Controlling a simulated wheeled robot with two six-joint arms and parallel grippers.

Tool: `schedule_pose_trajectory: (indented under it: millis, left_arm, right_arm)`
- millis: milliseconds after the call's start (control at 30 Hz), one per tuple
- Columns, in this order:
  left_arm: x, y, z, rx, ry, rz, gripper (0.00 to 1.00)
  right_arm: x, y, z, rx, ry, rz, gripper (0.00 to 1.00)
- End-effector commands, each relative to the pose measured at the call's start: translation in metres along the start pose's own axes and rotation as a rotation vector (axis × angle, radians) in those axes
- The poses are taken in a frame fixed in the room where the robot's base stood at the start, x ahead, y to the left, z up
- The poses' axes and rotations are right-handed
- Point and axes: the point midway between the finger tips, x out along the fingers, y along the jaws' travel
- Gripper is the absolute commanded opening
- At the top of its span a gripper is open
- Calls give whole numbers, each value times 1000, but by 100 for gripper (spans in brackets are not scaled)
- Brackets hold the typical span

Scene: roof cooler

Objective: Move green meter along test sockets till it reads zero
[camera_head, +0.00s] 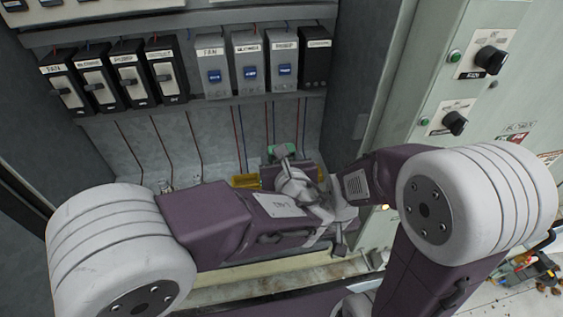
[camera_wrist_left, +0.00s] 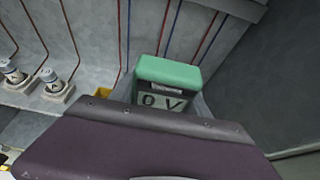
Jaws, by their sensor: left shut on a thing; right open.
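The green meter (camera_head: 281,151) stands near the foot of the cabinet's back wall. In the left wrist view the green meter (camera_wrist_left: 168,75) shows a display that seems to read 0 V. My left gripper (camera_wrist_left: 178,112) is shut on it; its fingers are mostly hidden behind my purple housing. White test sockets (camera_wrist_left: 50,82) stand on the ledge left of the meter, one marked A. Any socket under the meter is hidden. My right gripper (camera_head: 328,236) is open close beside the left one, partly overlapped by my arm parts.
Black breakers (camera_head: 113,75) and grey switches (camera_head: 247,65) line the rail above, with wires running down. A yellow piece (camera_head: 246,181) sits left of the meter. Knobs (camera_head: 454,123) stick out from the right panel. Colourful clutter (camera_head: 530,271) lies at the lower right.

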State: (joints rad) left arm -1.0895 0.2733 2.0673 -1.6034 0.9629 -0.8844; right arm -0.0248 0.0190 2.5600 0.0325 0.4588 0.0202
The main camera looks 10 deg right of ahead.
Motion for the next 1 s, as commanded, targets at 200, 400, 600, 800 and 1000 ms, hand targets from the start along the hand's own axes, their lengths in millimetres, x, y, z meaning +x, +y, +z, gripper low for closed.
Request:
schedule_pose_trajectory:
  millis: [200,400,600,800,1000]
  left_arm:
    - [16,0,6,-1,-1,1,0]
    - [29,0,10,-1,0,1,0]
    - [43,0,15,-1,0,1,0]
    - [58,0,20,-1,0,1,0]
    - [67,0,8,-1,-1,0,0]
  right_arm:
    - [0,0,0,0,0,0,46]
    - [-2,0,0,0,0,0,46]
    - [-3,0,0,0,0,0,46]
    - [-5,0,-1,0,0,0,46]
    - [9,0,1,0,0,0,46]
